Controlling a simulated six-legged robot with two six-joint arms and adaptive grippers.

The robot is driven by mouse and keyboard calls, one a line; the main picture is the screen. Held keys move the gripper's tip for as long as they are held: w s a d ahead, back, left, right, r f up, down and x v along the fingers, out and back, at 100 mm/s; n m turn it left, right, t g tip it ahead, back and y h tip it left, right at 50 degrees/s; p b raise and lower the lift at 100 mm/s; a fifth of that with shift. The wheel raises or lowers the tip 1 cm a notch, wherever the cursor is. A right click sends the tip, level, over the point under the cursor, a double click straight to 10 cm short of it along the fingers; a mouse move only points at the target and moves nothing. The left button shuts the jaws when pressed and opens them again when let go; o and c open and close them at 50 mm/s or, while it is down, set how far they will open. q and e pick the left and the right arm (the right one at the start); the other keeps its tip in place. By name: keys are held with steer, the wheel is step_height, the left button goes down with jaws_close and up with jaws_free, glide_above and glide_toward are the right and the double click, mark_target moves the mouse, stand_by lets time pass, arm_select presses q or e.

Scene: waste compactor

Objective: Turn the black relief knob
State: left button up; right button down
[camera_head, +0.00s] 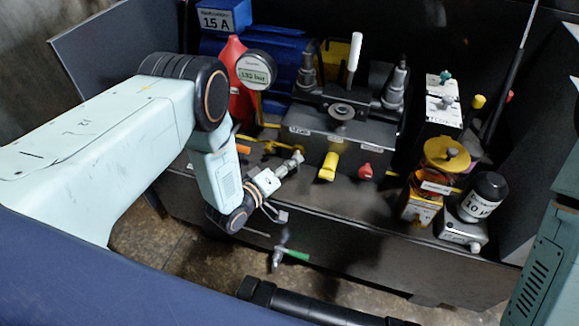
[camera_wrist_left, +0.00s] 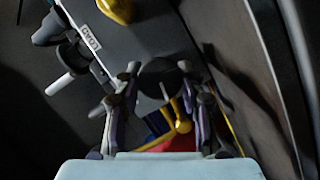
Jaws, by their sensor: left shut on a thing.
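The black relief knob (camera_wrist_left: 160,78) is a dark rounded piece between the fingertips of my left gripper (camera_wrist_left: 158,98) in the left wrist view. The fingers are closed on it from both sides. In the head view, my left gripper (camera_head: 287,167) reaches up to the left front of the dark valve block (camera_head: 345,137). I cannot make out the black knob there; the gripper seems to cover it. The yellow knob (camera_head: 328,166) and the red knob (camera_head: 365,171) stand to the right on the block's front. My right gripper is not in view.
A round gauge (camera_head: 256,70) stands behind my left arm, near a red container (camera_head: 238,92) and a blue motor (camera_head: 290,55). A white-tipped lever (camera_head: 354,52) rises from the block. A yellow-topped device (camera_head: 445,155) and a black-capped unit (camera_head: 486,195) stand to the right.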

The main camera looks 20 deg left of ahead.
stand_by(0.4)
arm_select(q)
steer(key=o, duration=1.2)
steer(key=v, duration=1.2)
